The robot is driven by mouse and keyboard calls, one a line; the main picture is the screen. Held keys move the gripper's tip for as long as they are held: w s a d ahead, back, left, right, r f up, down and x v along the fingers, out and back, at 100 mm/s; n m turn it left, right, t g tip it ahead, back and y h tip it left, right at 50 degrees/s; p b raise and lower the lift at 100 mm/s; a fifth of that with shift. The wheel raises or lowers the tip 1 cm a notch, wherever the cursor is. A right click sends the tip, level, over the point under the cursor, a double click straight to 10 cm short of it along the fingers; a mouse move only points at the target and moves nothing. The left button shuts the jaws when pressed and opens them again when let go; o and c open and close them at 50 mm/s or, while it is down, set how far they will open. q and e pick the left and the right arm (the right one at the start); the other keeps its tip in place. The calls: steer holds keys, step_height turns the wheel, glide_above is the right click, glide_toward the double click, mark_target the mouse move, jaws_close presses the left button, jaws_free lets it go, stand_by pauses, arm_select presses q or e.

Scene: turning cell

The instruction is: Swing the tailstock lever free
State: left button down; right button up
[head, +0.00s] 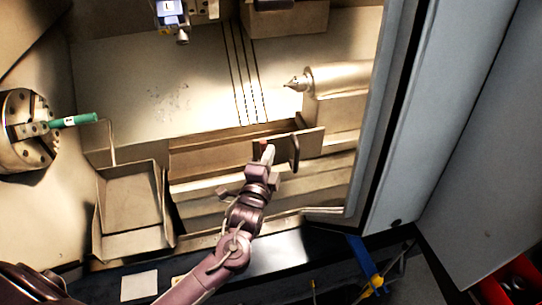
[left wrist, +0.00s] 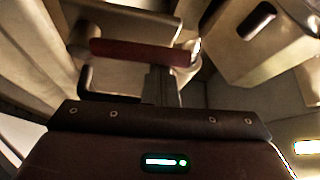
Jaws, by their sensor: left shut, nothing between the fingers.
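The tailstock (head: 340,80) lies at the right of the machine in the head view, its pointed centre facing left. My left gripper (head: 267,155) is shut and empty at a tan plate below and in front of it. In the left wrist view a red bar (left wrist: 140,52), which looks like the lever's grip, lies across, just beyond my shut fingers (left wrist: 160,85); I cannot tell whether they touch. Only a small reddish spot of it shows in the head view (head: 263,143). A dark upright handle (head: 294,152) is just right of my gripper. My right gripper is out of view.
The chuck (head: 25,130) at the left holds a green-ended part (head: 75,120). An open tan tray (head: 130,205) stands below it. The grey door (head: 430,110) bounds the right side. A turret (head: 183,15) hangs at the top. The middle of the bed is clear.

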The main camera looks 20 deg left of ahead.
arm_select(q)
steer(key=s+a+f+n+t+y+b, duration=0.3)
steer(key=a+n+y+b, duration=0.3)
steer(key=n+b, duration=0.5)
steer(key=f+n, duration=0.1)
steer(key=n, duration=0.2)
steer(key=shift+s+f+y, duration=0.15)
steer(key=shift+s+y, duration=0.15)
steer(key=shift+s, duration=0.1)
steer(key=shift+f, duration=0.1)
